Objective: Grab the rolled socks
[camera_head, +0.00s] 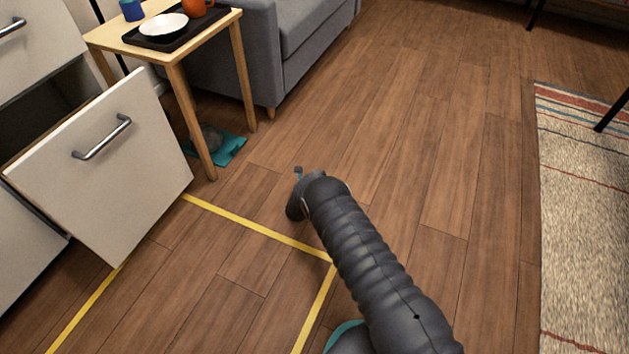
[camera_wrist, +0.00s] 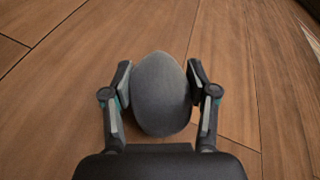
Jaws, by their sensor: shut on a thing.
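The rolled socks (camera_wrist: 160,95) show in the wrist view as a smooth grey egg-shaped bundle. They sit between the two fingers of my gripper (camera_wrist: 159,82), which is shut on them with a pad against each side. Wooden floor shows behind and around them; I cannot tell the height above it. In the head view my arm reaches over the floor, and a fingertip of my gripper (camera_head: 298,172) shows just past the wrist. The socks are hidden behind my arm there.
An open drawer (camera_head: 105,165) is at the left. A small wooden table (camera_head: 176,72) holds a black tray (camera_head: 190,37) with a white bowl. A grey lump lies on a teal mat (camera_head: 230,149) beneath. A grey sofa (camera_head: 300,45) stands behind. Floor right of my arm is clear up to the rug (camera_head: 585,230).

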